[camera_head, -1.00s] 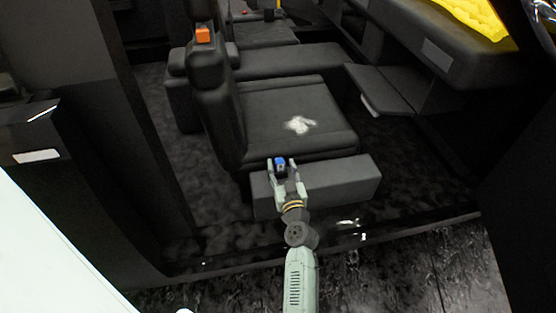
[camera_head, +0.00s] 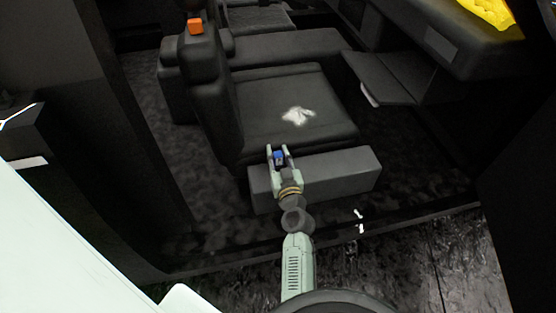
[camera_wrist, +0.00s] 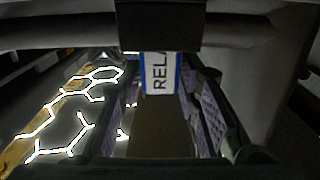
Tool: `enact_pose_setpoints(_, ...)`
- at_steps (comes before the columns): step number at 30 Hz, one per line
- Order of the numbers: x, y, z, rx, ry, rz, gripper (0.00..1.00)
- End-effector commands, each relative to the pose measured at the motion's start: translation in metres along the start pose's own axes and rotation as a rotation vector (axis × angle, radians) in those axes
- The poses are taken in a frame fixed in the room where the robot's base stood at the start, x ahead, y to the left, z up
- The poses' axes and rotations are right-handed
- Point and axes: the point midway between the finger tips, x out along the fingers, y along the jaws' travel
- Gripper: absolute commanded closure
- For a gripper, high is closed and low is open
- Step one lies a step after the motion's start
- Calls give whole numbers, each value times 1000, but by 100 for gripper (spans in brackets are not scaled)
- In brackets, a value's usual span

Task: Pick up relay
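The relay is a small blue block (camera_head: 279,157) by the front edge of the dark seat cushion. In the wrist view its pale label (camera_wrist: 160,75) with blue edges reads "RELA", and the rest of the lettering is hidden. My gripper (camera_head: 279,152) reaches in from the front with one finger on each side of the relay. In the wrist view the purple-padded fingers stand apart, with narrow gaps seeming to remain beside the relay. A dark part across the top of that view hides some of it.
The dark seat cushion (camera_head: 318,90) carries a pale splotch (camera_head: 297,115). A grey box-like step (camera_head: 340,177) stands in front of it, just below my gripper. An orange block (camera_head: 195,26) sits on the seat back at left. A shelf (camera_head: 385,78) juts out at right.

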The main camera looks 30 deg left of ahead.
Motion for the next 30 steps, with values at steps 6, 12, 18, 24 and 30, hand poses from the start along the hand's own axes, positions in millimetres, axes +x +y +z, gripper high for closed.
enact_pose_setpoints(6, 0, 0, 0, 0, 0, 0, 87)
enact_pose_setpoints(12, 0, 0, 0, 0, 0, 0, 100)
enact_pose_setpoints(18, 0, 0, 0, 0, 1, 0, 100)
enact_pose_setpoints(24, 1, 1, -4, 0, 1, 0, 100)
enact_pose_setpoints(30, 9, 4, -23, -1, 2, 1, 100)
